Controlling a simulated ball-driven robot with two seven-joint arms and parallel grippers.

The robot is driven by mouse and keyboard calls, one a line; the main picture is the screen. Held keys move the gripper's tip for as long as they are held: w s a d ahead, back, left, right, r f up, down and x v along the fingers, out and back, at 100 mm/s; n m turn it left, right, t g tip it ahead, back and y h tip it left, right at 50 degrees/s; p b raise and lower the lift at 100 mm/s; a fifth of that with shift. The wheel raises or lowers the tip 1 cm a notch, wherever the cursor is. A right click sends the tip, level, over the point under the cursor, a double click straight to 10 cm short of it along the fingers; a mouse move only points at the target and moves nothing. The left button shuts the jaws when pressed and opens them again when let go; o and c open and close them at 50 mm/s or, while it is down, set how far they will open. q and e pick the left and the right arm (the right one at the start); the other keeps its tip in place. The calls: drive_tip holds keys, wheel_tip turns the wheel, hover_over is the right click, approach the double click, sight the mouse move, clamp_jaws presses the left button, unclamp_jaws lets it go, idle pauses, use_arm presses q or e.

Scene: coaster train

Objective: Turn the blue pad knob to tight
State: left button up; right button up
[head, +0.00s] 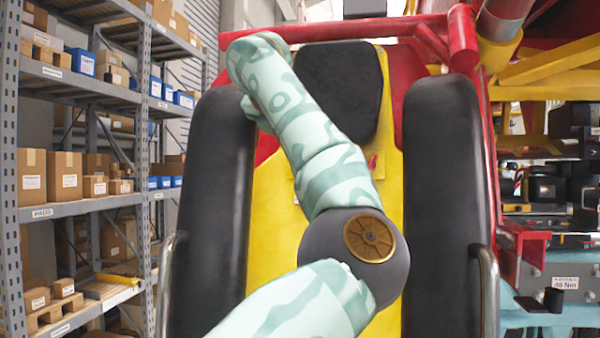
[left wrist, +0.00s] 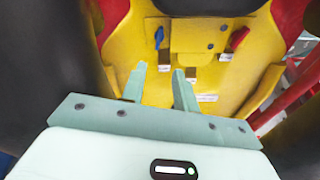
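The blue pad knob (left wrist: 158,37) shows in the left wrist view, at the upper left of a yellow panel (left wrist: 200,37) on the seat back. It looks like a small upright lever. A red knob (left wrist: 238,39) sits tilted at the panel's right side. My left gripper (left wrist: 160,88) is open and empty, its two fingers apart and pointing toward the yellow seat back. The fingers appear below the blue knob in that view and do not touch it. In the head view my arm hides the blue knob, and my gripper cannot be seen there; the red knob (head: 372,163) shows beside the arm.
Black pads (head: 210,190) and (head: 445,190) flank the yellow seat back, with a black headrest (head: 340,80) above. A red frame bar (head: 463,38) is at the upper right. Shelves with boxes (head: 65,177) stand left; machinery (head: 560,190) is at right.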

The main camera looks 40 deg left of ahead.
use_arm(q)
drive_tip(key=p+x, duration=0.8)
drive_tip(key=x, duration=0.7)
drive_tip(key=shift+a, duration=0.15)
use_arm(e)
wheel_tip(320, 180, up, 8)
drive_tip(key=shift+s, duration=0.35)
use_arm(q)
clamp_jaws()
use_arm(e)
drive_tip(key=shift+d, duration=0.1)
